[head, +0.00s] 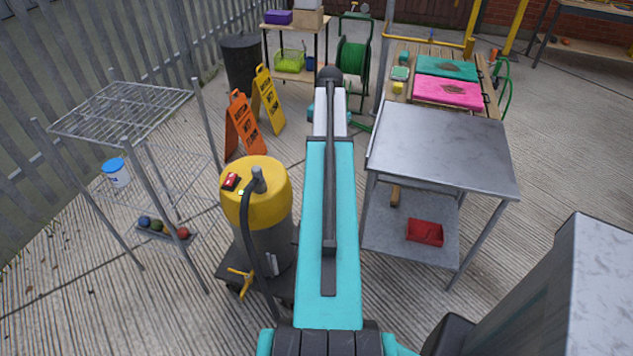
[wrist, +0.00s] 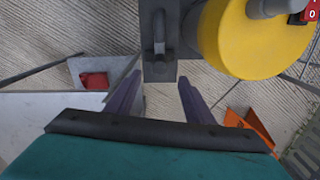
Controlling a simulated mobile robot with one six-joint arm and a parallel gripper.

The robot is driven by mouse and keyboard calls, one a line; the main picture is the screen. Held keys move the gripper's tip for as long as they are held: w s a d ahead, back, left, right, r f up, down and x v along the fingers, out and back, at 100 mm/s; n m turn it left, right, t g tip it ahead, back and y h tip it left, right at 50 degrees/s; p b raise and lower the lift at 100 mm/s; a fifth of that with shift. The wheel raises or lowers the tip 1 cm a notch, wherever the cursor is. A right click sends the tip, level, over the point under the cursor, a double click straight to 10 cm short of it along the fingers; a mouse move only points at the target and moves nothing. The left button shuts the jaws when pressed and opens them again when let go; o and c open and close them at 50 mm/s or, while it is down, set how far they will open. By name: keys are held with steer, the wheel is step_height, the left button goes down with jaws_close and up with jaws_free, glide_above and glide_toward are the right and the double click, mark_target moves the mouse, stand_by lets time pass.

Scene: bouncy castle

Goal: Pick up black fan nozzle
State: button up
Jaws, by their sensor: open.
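A dark narrow piece with a wider end, which looks like the black fan nozzle (wrist: 159,35), lies on a dark grey plate (wrist: 159,72) beside the yellow-topped vacuum in the wrist view. I cannot make out its full shape. In the head view I cannot pick it out; my arm covers part of the ground beside the vacuum. My gripper (wrist: 160,92) shows two purple fingers spread wide in the wrist view. It is open, with nothing between the fingers. The dark piece appears beyond the fingertips, roughly in line with the gap.
The yellow vacuum (head: 257,192) stands left of my arm. A metal table (head: 440,150) with a red tray (head: 425,232) on its lower shelf is on the right. A wire rack (head: 125,110) stands left.

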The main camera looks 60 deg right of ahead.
steer(key=shift+w, duration=0.1)
stand_by(0.3)
steer(key=shift+f, duration=0.25)
steer(key=shift+f+p, duration=0.75)
steer(key=shift+f, duration=3.3)
steer(key=shift+f, duration=0.1)
steer(key=shift+a+f+p, duration=0.1)
steer(key=shift+f+p, duration=0.9)
steer(key=shift+f, duration=1.5)
steer(key=c, duration=1.1)
steer(key=shift+o, duration=0.2)
steer(key=shift+r, duration=0.2)
